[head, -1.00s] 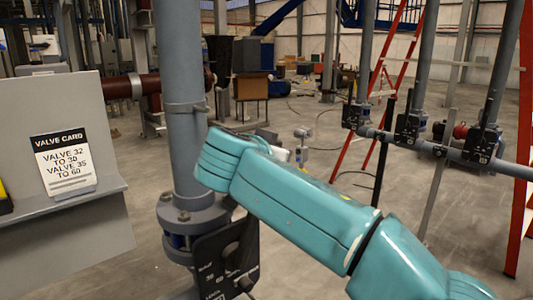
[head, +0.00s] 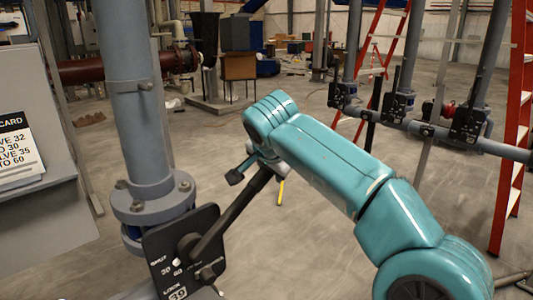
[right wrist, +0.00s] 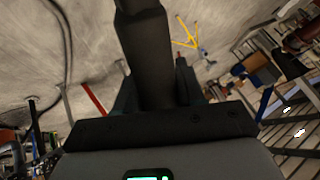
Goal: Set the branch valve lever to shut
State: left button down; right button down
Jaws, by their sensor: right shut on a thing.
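The branch valve has a black dial plate (head: 180,255) on the flange below a grey vertical pipe (head: 139,120). The plate carries white marks, with SHUT at its upper left and 30, 60 and LOCK nearby. The black lever (head: 225,218) runs from its pivot on the plate up and to the right. My right gripper (head: 260,168) is at the lever's upper end, partly hidden behind my teal forearm. In the right wrist view the dark lever grip (right wrist: 150,65) stands between the fingers, which are shut on it. My left gripper is not in view.
A grey panel with a valve card (head: 17,150) stands at the left, partly cut off. A pipe row with several similar valves (head: 400,105) is at the back right, near red ladders (head: 512,120). Open concrete floor lies between.

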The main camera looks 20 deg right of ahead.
notch_tip(320, 180, down, 13)
jog(key=d+m+g+y, duration=0.1)
jog(key=d+g+y, duration=0.1)
jog(key=y, duration=0.3)
jog(key=shift+w+m+y, duration=0.3)
jog(key=shift+w, duration=0.05)
jog(key=shift+f, duration=0.15)
jog(key=c, duration=0.8)
grip_release()
jog(key=shift+d+r, duration=0.1)
jog(key=shift+r, duration=0.1)
jog(key=v, duration=0.5)
jog(key=p+v, duration=0.1)
jog(key=v, duration=1)
jog(key=shift+w+r+p, duration=0.2)
jog(key=shift+w+p, duration=0.05)
jog(key=shift+p, duration=0.1)
